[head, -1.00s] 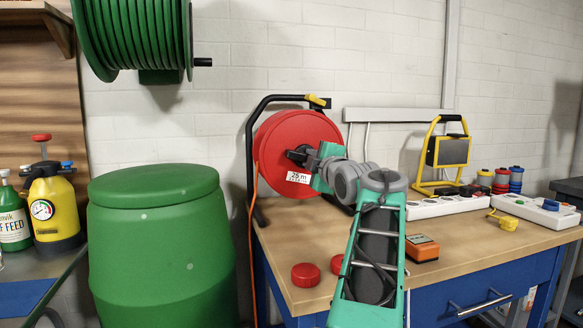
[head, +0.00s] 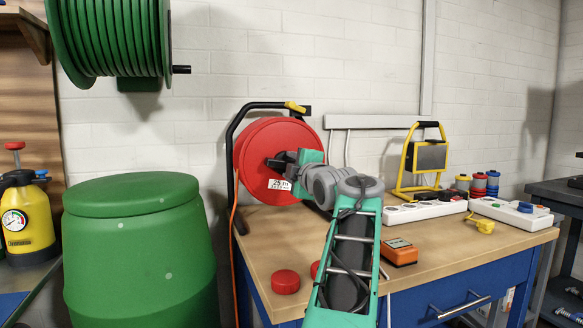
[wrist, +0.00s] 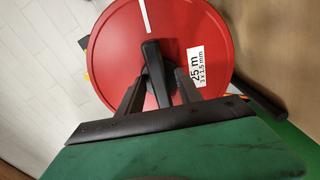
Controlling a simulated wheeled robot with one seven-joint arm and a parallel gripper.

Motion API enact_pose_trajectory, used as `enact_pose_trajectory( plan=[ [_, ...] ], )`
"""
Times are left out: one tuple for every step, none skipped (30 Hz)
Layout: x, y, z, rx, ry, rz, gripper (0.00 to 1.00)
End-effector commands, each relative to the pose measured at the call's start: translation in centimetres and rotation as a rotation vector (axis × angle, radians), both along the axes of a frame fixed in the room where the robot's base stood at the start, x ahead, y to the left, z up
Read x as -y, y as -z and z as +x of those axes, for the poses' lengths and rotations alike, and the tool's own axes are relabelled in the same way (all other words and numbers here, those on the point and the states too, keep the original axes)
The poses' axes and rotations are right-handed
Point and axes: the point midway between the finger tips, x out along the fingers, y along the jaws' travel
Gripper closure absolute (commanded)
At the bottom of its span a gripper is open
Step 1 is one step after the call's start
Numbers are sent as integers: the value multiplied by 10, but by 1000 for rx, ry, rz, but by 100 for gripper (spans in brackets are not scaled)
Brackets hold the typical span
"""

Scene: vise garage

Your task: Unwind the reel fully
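The red cable reel (head: 255,150) stands on its black frame (head: 232,150) at the back left of the bench. A white "25 m" label shows on its face. An orange cable (head: 233,240) runs from its left side down past the bench edge. My gripper (head: 283,162) is at the reel's face, near its middle. In the wrist view, my gripper's two fingers (wrist: 158,88) stand on either side of the black crank handle (wrist: 152,68) on the reel (wrist: 115,50). Whether both fingers press on the handle is unclear.
The wooden bench (head: 440,248) carries a red cap (head: 285,281), an orange box (head: 399,251), power strips (head: 425,211) and a yellow work lamp (head: 425,157). A green barrel (head: 135,250) stands left of the bench. A green hose reel (head: 110,40) hangs above it.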

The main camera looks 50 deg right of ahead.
Motion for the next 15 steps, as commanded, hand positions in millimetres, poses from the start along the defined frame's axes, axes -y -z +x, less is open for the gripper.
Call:
enact_pose_trajectory(
  plan=[
    [0,0,0,0,0,0,58],
    [0,0,0,0,0,0,58],
    [0,0,0,0,0,0,58],
    [0,0,0,0,0,0,58],
    [0,0,0,0,0,0,58],
    [-1,-1,-2,0,0,-1,58],
    [-2,-1,-4,0,0,-1,58],
    [-4,-1,-7,0,0,-1,58],
    [-6,-2,-12,1,1,-2,58],
    [-9,-2,-17,1,3,-2,58],
    [-12,-2,-22,0,3,-1,58],
    [-16,-2,-30,0,4,-1,58],
    [-19,-3,-36,0,4,-2,58],
    [-23,-2,-41,1,4,-1,58],
    [-27,-2,-48,1,4,-1,58]
  ],
)
